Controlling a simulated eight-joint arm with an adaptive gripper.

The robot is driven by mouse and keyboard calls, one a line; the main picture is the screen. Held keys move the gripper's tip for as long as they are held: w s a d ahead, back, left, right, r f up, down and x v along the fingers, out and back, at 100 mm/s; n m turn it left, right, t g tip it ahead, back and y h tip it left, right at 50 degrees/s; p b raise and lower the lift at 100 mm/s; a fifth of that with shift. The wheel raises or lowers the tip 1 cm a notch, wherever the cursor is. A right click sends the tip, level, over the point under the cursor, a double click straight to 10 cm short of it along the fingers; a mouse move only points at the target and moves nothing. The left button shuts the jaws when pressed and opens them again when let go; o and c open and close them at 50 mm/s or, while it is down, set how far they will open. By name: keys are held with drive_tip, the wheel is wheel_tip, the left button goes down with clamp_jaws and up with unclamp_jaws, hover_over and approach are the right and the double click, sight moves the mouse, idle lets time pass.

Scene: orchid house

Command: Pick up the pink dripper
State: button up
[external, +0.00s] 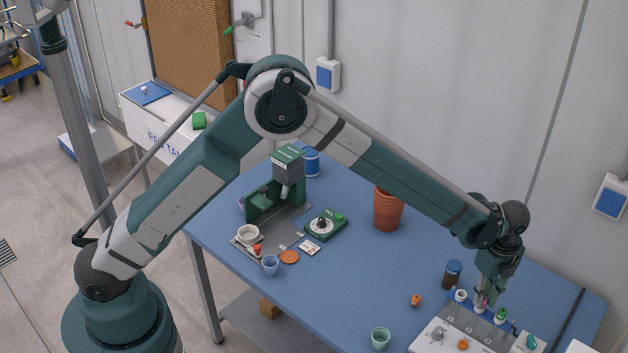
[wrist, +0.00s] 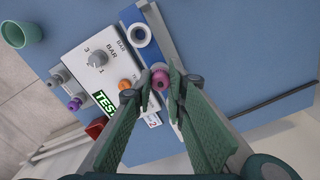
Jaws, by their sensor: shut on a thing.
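The pink dripper (wrist: 160,79) shows in the wrist view between the fingertips of my gripper (wrist: 160,88). My gripper is shut on it, with one green finger on each side. In the external view my gripper (external: 486,293) points down at the right end of the blue table, above a row of small coloured pieces. Only a little of the pink dripper (external: 480,301) shows there, mostly hidden by the fingers. I cannot tell whether the dripper is clear of what lies under it.
A white panel with knobs (external: 460,336) lies just in front of my gripper. A brown bottle (external: 453,273) and a small orange piece (external: 416,300) stand to its left. A pale green cup (external: 380,338) is near the front edge. Terracotta pots (external: 388,211) stand further back; the table's middle is clear.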

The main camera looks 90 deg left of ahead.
wheel_tip(320, 180, up, 10)
idle(0.6)
drive_tip(key=shift+s+f, duration=0.1)
drive_tip(key=shift+f, duration=0.1)
idle(0.4)
